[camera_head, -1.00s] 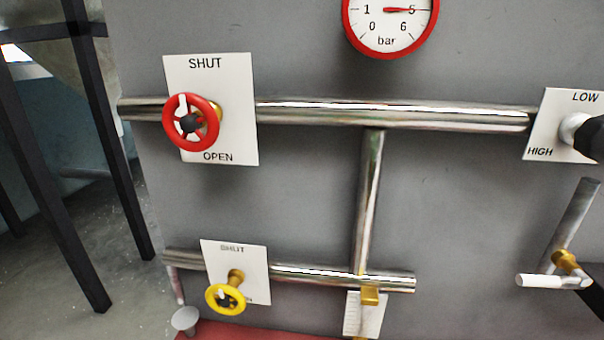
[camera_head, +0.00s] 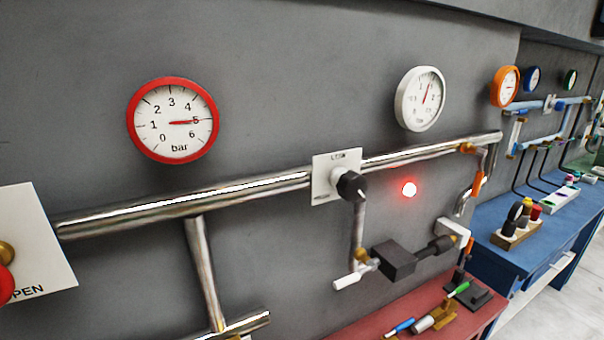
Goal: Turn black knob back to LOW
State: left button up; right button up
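The black knob (camera_head: 350,186) sits on a metal stem in front of a small white label plate (camera_head: 322,172) on the grey wall, right of centre. A small white mark shows on the knob's lower right side. The print at the plate's top edge is too small to read surely, and the knob hides part of the plate. Neither of my grippers is in view, and nothing touches the knob.
A red-rimmed gauge (camera_head: 172,120) has its needle near 5. A white gauge (camera_head: 420,99) hangs farther right. A red lamp (camera_head: 409,189) glows beside the knob. Below are a white-ended lever (camera_head: 347,281), a black block (camera_head: 393,260) and a red bench (camera_head: 440,318) with tools.

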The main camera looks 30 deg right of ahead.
aim_at(352, 186)
jog(key=k+l+z, duration=0.1)
jog(key=z, duration=1.05)
